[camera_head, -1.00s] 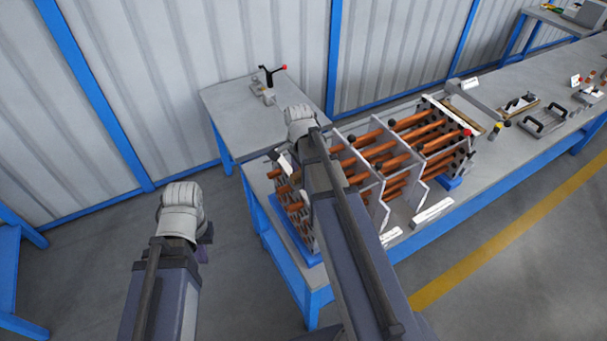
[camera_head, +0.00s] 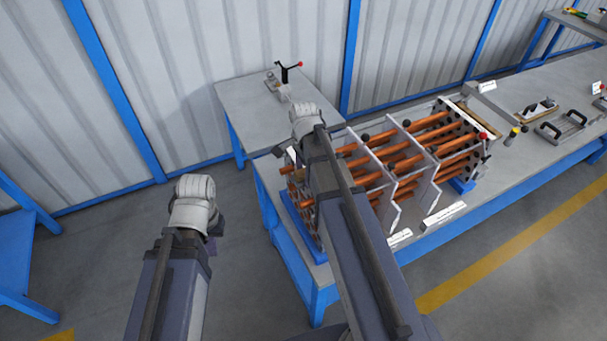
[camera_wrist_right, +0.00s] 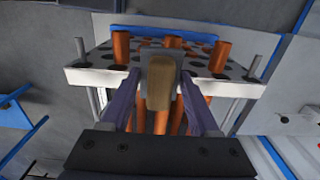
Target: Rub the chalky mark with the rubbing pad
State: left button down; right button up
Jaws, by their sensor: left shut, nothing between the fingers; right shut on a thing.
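My right gripper (camera_wrist_right: 160,84) is shut on the rubbing pad (camera_wrist_right: 161,92), a tan block on a grey plate, seen in the right wrist view. The pad is in front of a pale, holed end plate (camera_wrist_right: 88,75) with orange tubes through it; whether they touch I cannot tell. In the head view the tube bundle (camera_head: 408,158) lies on the bench, and my right forearm covers part of its left end. My left gripper (camera_head: 217,226) is shut and empty, hanging over the floor left of the bench, its fingers mostly hidden. I cannot make out the chalky mark.
A small side table (camera_head: 240,101) behind the bundle carries a clamp with a red-tipped handle (camera_head: 284,78). The long bench (camera_head: 500,170) runs right, with a brush-like tool (camera_head: 538,107) and a handled frame (camera_head: 564,125). A blue-framed wall stands behind.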

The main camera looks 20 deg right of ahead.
jog(key=d, duration=0.3)
jog(key=shift+w+d+f, duration=0.15)
jog(key=shift+d, duration=0.2)
jog(key=shift+c, duration=0.7)
jog(key=shift+a, duration=2.05)
jog(key=shift+r, duration=0.25)
notch_tip(320, 180, up, 6)
jog(key=p, duration=0.6)
jog(key=shift+f, duration=0.1)
